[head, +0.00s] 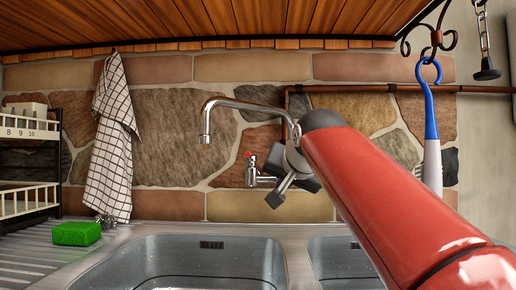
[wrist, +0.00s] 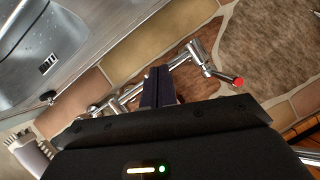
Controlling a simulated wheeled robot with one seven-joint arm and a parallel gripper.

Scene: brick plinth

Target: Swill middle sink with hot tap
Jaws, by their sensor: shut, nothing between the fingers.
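The chrome tap with the red-marked hot handle (head: 249,157) is on the stone wall, left of my gripper (head: 275,197). In the wrist view the red end of the handle (wrist: 238,82) lies right of my fingers (wrist: 160,75), apart from them. My fingers are shut and empty, in front of the chrome tap body (wrist: 130,96), which they partly hide. The curved spout (head: 206,125) points down above a steel sink basin (head: 185,262); I see no stream from it. A second basin (head: 345,262) is partly hidden by my arm.
A green sponge (head: 77,233) lies on the ribbed drainer at left. A checked towel (head: 112,140) hangs on the wall beside a dish rack (head: 30,185). A blue-handled brush (head: 430,120) hangs at right. A wooden overhang (head: 220,18) is above.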

